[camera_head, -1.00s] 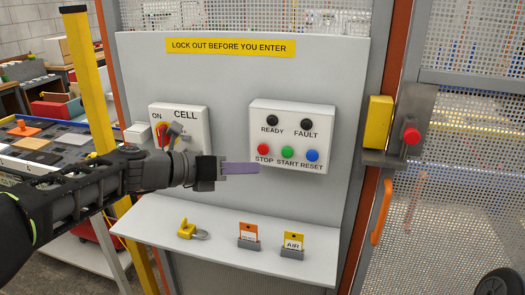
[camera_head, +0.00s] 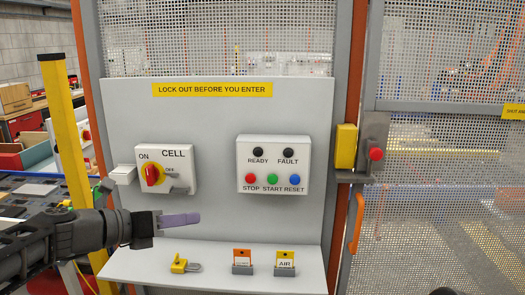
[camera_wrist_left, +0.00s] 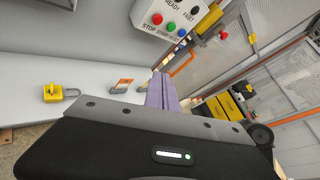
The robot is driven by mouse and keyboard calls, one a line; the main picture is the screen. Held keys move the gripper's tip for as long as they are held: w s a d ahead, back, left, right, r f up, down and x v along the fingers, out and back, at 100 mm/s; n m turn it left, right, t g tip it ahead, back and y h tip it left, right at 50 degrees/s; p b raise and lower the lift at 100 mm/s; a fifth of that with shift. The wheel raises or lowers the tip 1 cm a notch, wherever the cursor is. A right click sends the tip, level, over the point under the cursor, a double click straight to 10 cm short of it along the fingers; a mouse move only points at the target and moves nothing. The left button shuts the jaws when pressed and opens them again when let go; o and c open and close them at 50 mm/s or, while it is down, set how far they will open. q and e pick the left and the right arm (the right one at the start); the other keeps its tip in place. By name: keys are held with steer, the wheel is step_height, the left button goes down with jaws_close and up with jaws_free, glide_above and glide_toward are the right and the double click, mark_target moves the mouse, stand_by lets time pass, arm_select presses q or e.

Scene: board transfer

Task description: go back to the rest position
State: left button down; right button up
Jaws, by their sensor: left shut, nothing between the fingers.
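My left gripper (camera_head: 178,221) is shut and empty, its purple fingers pointing right in front of the grey panel (camera_head: 215,108), a little above the shelf (camera_head: 215,270). In the left wrist view its closed fingers (camera_wrist_left: 161,92) point away over the shelf. The CELL box (camera_head: 182,158), with a red knob on a yellow plate (camera_head: 152,174), is above the gripper. The button box (camera_head: 273,166) with READY, FAULT, STOP, START and RESET is to its upper right. My right gripper is not in view.
A yellow padlock (camera_head: 179,263) lies on the shelf, and two tags in holders, one orange (camera_head: 242,261) and one yellow AIR tag (camera_head: 285,263), stand to its right. A yellow post (camera_head: 68,115) is at left. A mesh door with an orange handle (camera_head: 356,222) is at right.

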arm_select(q)
steer(key=w+a+f+m+y, duration=0.1)
steer(key=a+f+m+y, duration=0.2)
steer(key=f+m, duration=0.3)
steer(key=w+a+f+m+y, duration=0.2)
steer(key=a+f+m+y, duration=0.1)
steer(key=f, duration=0.5)
steer(key=s+d+f+m+g+y, duration=0.15)
steer(key=f+m, duration=0.35)
steer(key=f, duration=0.5)
steer(key=s+a+f+m+g, duration=0.1)
steer(key=s+f+m, duration=0.25)
steer(key=f, duration=0.55)
steer(key=s+d+f+m+g, duration=0.2)
steer(key=s+d+f+m, duration=0.3)
steer(key=f, duration=0.3)
steer(key=s+d+f+m+g, duration=0.1)
steer(key=s+d+f+m, duration=0.2)
steer(key=s+f+m, duration=0.35)
steer(key=s+d+f+g, duration=0.2)
steer(key=s+d+f, duration=0.1)
steer(key=s, duration=0.4)
steer(key=s+d+f+m+g+h, duration=0.1)
steer(key=s+d+f+g, duration=0.1)
steer(key=s+f, duration=0.3)
steer(key=s+d, duration=0.1)
steer(key=s, duration=0.2)
steer(key=shift+s+d+f, duration=0.3)
steer(key=shift+d, duration=0.05)
